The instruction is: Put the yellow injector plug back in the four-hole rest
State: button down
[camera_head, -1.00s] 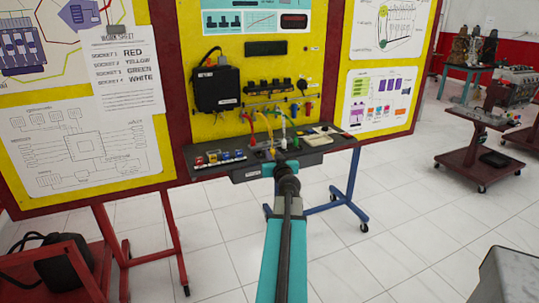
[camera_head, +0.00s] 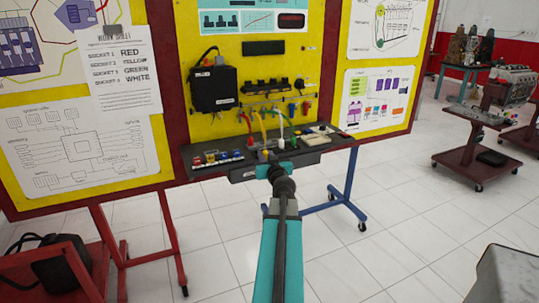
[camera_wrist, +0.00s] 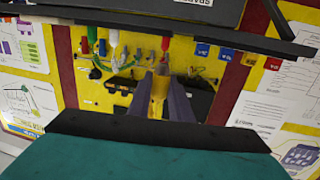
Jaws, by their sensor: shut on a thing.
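My gripper (camera_wrist: 158,98) is shut on the yellow injector plug (camera_wrist: 159,92), which stands between the two dark fingers in the wrist view. In the head view the gripper is at the shelf, mostly hidden behind my teal wrist, and a yellow cable (camera_head: 263,126) arches up just above it.
A dark shelf (camera_head: 218,170) runs along the yellow panel. A row of small coloured blocks (camera_head: 222,157) sits at its left, and a pale device (camera_head: 314,139) at its right. A black box (camera_head: 215,88) hangs above. A worksheet (camera_head: 121,72) is on the left.

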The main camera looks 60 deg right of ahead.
jog(key=w+a+f+n+t+y, duration=0.2)
jog(key=w+a+f+n+y, duration=0.15)
jog(key=w+a, duration=0.55)
jog(key=w+a+f+n+t+y, duration=0.1)
jog(key=w+a+f+n+y, duration=0.3)
jog(key=a, duration=0.9)
jog(key=w+a+n+t+y, duration=0.2)
jog(key=w+a+y, duration=0.4)
jog(key=w+a, duration=0.4)
jog(key=s+a+f+n+g+y, duration=0.1)
jog(key=a+n+g+y, duration=0.2)
jog(key=a, duration=1.6)
jog(key=s+a+f+n+g+y, duration=0.1)
jog(key=a+n+g+y, duration=0.3)
jog(key=a, duration=1.5)
jog(key=f+n+y, duration=0.1)
jog(key=n+y, duration=0.2)
jog(key=y, duration=0.3)
jog(key=shift+s+a+f, duration=0.15)
jog(key=shift+s+f, duration=0.1)
jog(key=shift+f, duration=0.05)
jog(key=shift+a+n, duration=0.1)
jog(key=shift+n, duration=0.15)
